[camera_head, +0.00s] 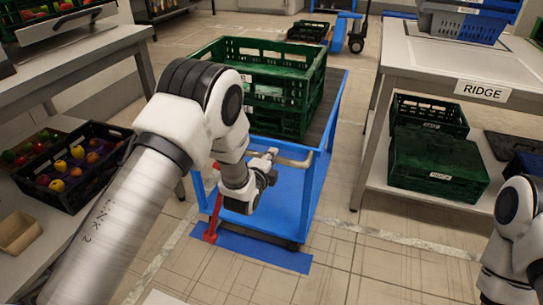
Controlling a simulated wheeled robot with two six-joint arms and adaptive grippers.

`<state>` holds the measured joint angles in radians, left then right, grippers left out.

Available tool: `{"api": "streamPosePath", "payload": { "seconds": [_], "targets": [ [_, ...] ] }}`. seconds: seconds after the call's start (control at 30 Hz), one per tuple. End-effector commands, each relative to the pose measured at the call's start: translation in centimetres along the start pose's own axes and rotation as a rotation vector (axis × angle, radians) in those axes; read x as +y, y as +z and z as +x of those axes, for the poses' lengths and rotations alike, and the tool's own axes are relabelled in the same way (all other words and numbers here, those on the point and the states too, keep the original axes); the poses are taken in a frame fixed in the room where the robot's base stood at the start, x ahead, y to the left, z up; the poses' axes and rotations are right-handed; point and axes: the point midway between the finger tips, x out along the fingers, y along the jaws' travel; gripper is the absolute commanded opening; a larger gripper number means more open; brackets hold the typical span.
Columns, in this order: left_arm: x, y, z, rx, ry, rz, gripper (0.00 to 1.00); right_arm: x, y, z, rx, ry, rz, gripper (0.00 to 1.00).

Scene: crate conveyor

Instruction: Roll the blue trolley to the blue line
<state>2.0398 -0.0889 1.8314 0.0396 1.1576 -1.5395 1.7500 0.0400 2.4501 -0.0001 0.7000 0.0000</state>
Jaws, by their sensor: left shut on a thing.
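The blue trolley (325,125) stands in the middle of the head view, with a dark top deck and a lower blue shelf. My left gripper (268,163) is shut on the trolley handle; my left arm hides part of the trolley's left side. The blue line (265,250) lies on the floor at the trolley's near end, partly under its near edge. Only part of my right arm shows at the lower right; its gripper is out of view.
A red upright part (211,232) stands at the trolley's near left corner. A table marked RIDGE (440,70) stands at the right, with green crates (435,165) beneath. A black crate of fruit (75,165) is at the left. Tiled floor in front is clear.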

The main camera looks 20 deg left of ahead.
Motion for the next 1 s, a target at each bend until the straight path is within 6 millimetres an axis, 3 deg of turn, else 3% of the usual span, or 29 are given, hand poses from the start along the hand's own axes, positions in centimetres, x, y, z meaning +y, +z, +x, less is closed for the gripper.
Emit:
{"api": "streamPosePath", "payload": {
  "seconds": [0.47,0.5,0.57,0.87,1.0],
  "targets": [
    [-0.1,0.0,0.0,0.000,-0.002,0.000,0.00,0.0,0.0,-0.1,0.000,0.000,0.000,0.40],
    [-0.1,0.0,0.0,0.000,-0.002,0.000,0.25,0.0,0.0,-0.1,0.000,0.000,0.000,0.40],
    [-0.1,0.0,0.0,0.000,-0.002,0.000,0.46,0.0,0.0,-0.1,0.000,0.000,0.000,0.40],
    [-0.1,0.0,-0.1,0.000,-0.002,0.000,0.47,0.0,0.0,-0.1,0.000,0.000,0.000,0.40],
    [-0.1,0.0,-1.2,0.000,-0.001,0.000,0.47,0.0,0.0,-0.1,0.000,0.000,0.000,0.40]
  ]
}}
